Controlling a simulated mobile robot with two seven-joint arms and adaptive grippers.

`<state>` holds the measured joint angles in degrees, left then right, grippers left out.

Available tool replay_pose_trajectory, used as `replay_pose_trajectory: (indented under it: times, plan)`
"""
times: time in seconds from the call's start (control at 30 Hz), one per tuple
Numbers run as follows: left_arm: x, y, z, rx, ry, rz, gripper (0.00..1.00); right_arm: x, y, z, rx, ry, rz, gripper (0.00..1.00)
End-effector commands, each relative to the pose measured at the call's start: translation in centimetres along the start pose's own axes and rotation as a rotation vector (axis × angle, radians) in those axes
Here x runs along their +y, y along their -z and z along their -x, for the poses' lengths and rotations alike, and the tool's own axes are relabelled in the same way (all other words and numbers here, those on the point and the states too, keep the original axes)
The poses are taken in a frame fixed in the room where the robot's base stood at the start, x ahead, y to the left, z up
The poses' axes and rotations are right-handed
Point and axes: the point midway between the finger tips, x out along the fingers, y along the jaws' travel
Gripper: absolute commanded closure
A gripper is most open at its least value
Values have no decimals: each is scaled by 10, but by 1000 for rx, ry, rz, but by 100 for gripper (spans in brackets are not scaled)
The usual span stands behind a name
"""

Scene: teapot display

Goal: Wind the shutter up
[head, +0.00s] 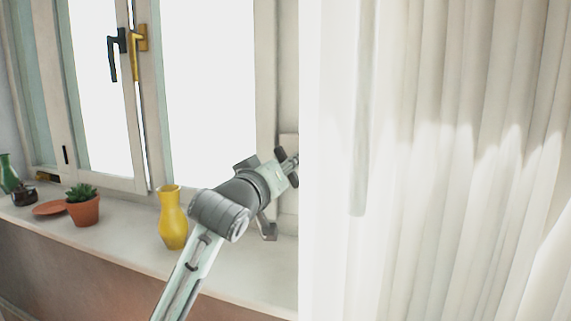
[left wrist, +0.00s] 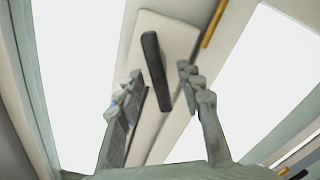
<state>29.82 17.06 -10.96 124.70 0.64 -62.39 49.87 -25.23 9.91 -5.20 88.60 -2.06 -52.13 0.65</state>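My left gripper (head: 287,166) reaches up and right in the head view, its tip at a pale upright strip (head: 288,143) between the window and the white curtain. In the left wrist view its two fingers (left wrist: 162,76) are apart. A dark, slim handle (left wrist: 154,68) on a pale plate (left wrist: 180,33) shows between them, with a gap on both sides. It looks like a crank or lever; contact cannot be seen. No shutter slats can be made out; the window panes are plain bright white. My right gripper is out of view.
A yellow vase (head: 173,218) stands on the sill close left of my arm. A potted succulent (head: 83,206), terracotta saucer (head: 53,208) and green vase (head: 8,174) stand further left. Black (head: 116,54) and yellow (head: 138,48) window handles are above. A curtain (head: 450,200) fills the right.

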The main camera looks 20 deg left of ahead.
Motion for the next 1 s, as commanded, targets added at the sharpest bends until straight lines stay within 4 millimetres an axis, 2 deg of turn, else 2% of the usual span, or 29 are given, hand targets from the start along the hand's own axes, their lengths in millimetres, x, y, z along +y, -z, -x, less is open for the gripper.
replay_pose_trajectory:
  times: [0.27,0.6,1.0]
  plan:
    - [0,0,-3,0,0,0,63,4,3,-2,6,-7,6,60]
    - [0,0,-3,-1,0,0,100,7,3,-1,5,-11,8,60]
    - [0,-1,-3,-1,0,-48,100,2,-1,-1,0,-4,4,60]
